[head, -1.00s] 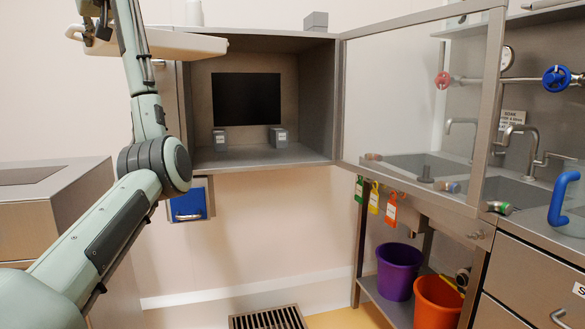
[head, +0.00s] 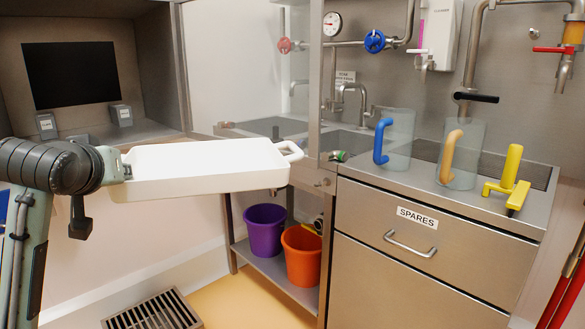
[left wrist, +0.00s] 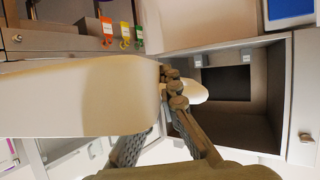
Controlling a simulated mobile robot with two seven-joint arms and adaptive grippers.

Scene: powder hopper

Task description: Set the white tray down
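The white tray (head: 205,165) is held in the air, roughly level, left of the sink unit in the head view. It looks empty. A white loop handle (head: 291,151) stands at its right end. My left gripper (head: 116,168) is at the tray's left end, with its fingers closed about there. In the left wrist view the tray (left wrist: 75,98) fills the left side. The left fingers (left wrist: 174,92) are closed on its near handle, part of which shows beyond them. Nothing shows beneath the tray touching it. My right gripper is in neither view.
The spares cabinet (head: 410,262) has two clear jugs (head: 397,145) and a yellow stand (head: 510,180) on top. Purple (head: 264,230) and orange (head: 301,256) buckets sit on a low shelf. An open hopper cabinet (head: 150,60) is at left. A floor grate (head: 153,312) lies below.

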